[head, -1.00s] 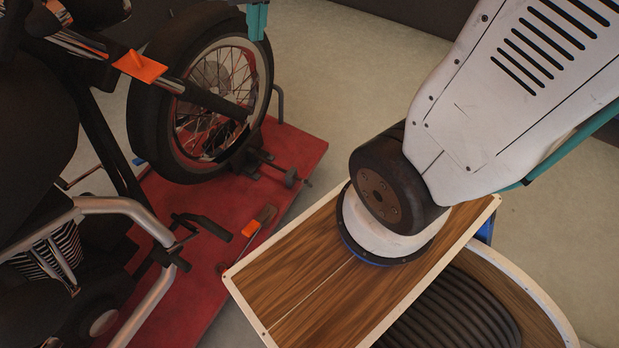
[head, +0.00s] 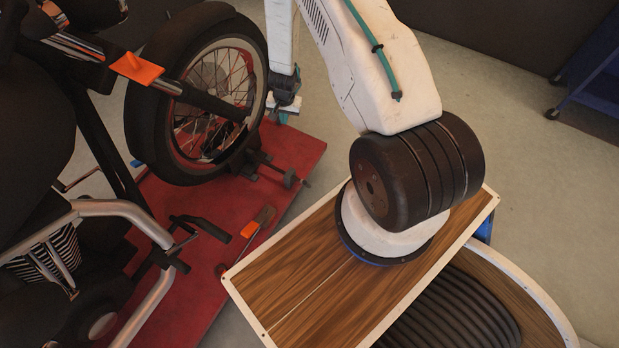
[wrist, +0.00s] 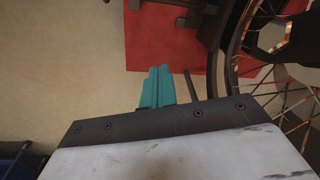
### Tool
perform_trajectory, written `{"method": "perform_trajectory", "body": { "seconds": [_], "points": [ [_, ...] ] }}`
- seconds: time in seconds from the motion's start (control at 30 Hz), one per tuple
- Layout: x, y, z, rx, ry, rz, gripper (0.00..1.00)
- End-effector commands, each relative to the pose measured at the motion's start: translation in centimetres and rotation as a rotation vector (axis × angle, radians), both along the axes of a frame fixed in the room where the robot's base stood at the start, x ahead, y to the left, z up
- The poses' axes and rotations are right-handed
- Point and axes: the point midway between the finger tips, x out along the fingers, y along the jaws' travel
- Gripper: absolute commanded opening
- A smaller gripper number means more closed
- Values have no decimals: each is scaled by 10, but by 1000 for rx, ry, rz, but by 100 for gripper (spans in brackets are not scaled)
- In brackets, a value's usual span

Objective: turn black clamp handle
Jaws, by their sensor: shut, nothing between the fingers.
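The wheel clamp with its black handle (head: 290,178) sits on the red lift platform beside the front wheel in the head view. In the wrist view, dark clamp parts (wrist: 187,20) show at the top edge, over the red platform. My gripper's teal fingers (wrist: 157,88) are shut together and empty, pointing toward the platform's edge. They are apart from the clamp handle in that picture. A dark rod (wrist: 191,86) stands just right of the fingers. In the head view my wrist (head: 284,92) is beyond the clamp, right of the wheel; the fingertips are hard to make out there.
The motorcycle's front wheel (head: 210,105) stands close to the left of my wrist. The red platform (head: 205,205) carries a small orange-handled tool (head: 258,222). A blue cart (head: 590,85) stands far right. Bare floor (head: 490,110) lies right of the lift.

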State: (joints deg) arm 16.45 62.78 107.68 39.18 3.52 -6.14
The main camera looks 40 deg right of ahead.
Motion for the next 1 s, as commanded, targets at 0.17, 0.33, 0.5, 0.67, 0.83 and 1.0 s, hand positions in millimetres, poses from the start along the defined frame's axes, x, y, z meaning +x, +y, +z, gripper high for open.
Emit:
{"method": "perform_trajectory", "body": {
  "seconds": [0.17, 0.33, 0.5, 0.67, 0.83, 1.0],
  "points": [
    [-52, -20, -103, -61, 65, -105, 0],
    [-88, -29, -157, -109, 100, -162, 0],
    [-103, -33, -178, -127, 114, -182, 0],
    [-105, -35, -197, -128, 116, -184, 0],
    [-105, -39, -231, -128, 116, -185, 0],
    [-105, -44, -263, -128, 116, -184, 0]
  ]
}}
